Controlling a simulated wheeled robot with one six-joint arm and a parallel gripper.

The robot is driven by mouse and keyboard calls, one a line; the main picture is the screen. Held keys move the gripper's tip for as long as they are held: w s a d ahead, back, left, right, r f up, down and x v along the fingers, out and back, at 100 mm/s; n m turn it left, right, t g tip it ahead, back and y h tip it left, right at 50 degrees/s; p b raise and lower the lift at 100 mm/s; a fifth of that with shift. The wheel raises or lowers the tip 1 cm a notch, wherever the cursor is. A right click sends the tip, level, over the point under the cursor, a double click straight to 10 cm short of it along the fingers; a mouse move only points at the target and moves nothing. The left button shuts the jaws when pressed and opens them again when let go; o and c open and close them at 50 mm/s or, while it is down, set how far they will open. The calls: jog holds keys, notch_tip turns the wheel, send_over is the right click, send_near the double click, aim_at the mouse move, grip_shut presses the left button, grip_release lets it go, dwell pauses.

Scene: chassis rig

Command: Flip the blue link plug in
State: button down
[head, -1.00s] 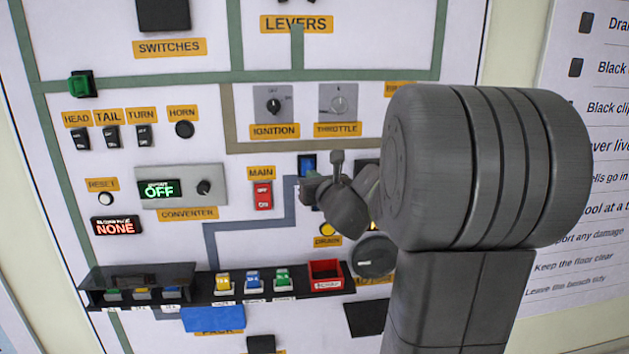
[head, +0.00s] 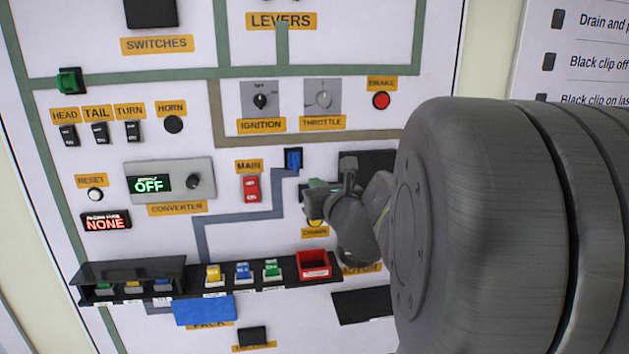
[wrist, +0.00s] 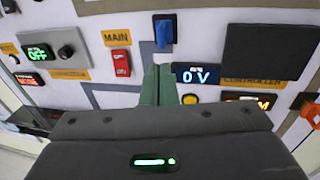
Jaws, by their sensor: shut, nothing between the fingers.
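The blue link plug (head: 293,159) sits on the panel right of the MAIN switch, at the upper end of a grey-blue line. In the wrist view it shows as a blue piece (wrist: 164,32) on a dark mount, just beyond my fingertips. My gripper (head: 314,186) is below and right of the plug in the head view. In the wrist view its green fingers (wrist: 158,84) are together with nothing between them. A gap shows between the fingertips and the plug. I cannot tell whether the plug is fully seated.
The red MAIN switch (head: 251,188) is left of the plug. A display reading 0 V (wrist: 197,74) and a dark panel (wrist: 268,55) are to the right. A black shelf (head: 190,302) with coloured plugs and a red bin (head: 313,264) juts out below.

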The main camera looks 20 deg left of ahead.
jog(key=shift+v, duration=1.15)
